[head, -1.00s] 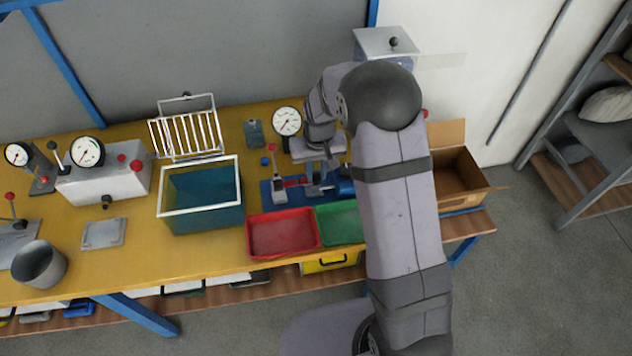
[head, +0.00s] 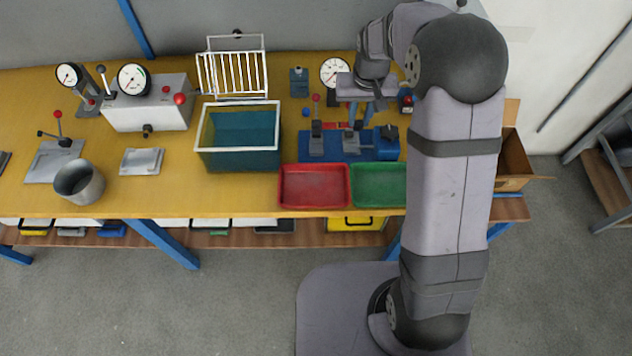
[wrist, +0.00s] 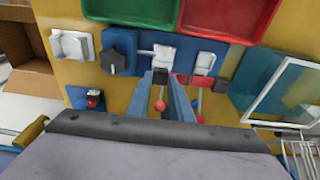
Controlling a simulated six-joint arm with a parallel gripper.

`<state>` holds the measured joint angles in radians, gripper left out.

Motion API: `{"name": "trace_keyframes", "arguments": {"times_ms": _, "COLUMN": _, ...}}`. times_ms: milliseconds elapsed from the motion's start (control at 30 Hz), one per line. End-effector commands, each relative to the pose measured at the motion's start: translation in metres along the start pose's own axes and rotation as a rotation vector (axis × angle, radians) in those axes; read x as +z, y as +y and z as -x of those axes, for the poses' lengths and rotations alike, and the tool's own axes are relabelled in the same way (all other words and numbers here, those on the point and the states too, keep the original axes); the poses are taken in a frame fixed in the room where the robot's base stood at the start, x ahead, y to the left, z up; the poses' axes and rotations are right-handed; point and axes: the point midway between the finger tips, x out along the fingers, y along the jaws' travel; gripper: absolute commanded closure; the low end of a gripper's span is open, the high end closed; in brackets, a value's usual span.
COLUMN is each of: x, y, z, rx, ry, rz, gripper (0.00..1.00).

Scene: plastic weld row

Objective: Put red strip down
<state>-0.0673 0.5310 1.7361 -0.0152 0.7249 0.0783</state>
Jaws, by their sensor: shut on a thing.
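A red strip (head: 330,126) lies flat on the blue fixture (head: 380,146), showing between its two clamps; a small red part of the strip also shows in the wrist view (wrist: 182,78). My gripper (wrist: 161,82) is over the right-hand clamp (head: 350,143) of the head view. Its fingers stand either side of that clamp's lever with the red knob (wrist: 160,105) and appear shut on it. The other clamp's lever (head: 316,108) stands upright at the left. The strip's ends are partly hidden by the clamps and my gripper.
A red tray (head: 314,204) and a green tray (head: 378,203) sit in front of the fixture. A teal bin with a white rim (head: 278,130) stands left. A gauge (head: 335,72) is behind. An open cardboard box (head: 514,160) is right.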

Motion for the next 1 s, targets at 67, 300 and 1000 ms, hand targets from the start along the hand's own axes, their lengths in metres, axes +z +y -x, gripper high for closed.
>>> {"name": "trace_keyframes", "arguments": {"times_ms": 67, "x": 0.0, "y": 0.0, "z": 0.0, "rx": 0.0, "ry": 0.0, "rz": 0.0, "gripper": 1.0}}
{"name": "trace_keyframes", "arguments": {"times_ms": 300, "x": 0.0, "y": 0.0, "z": 0.0, "rx": 0.0, "ry": 0.0, "rz": 0.0, "gripper": 1.0}}
{"name": "trace_keyframes", "arguments": {"times_ms": 1000, "x": 0.008, "y": -0.067, "z": 0.045, "rx": -0.022, "ry": 0.004, "rz": 0.147, "gripper": 1.0}}
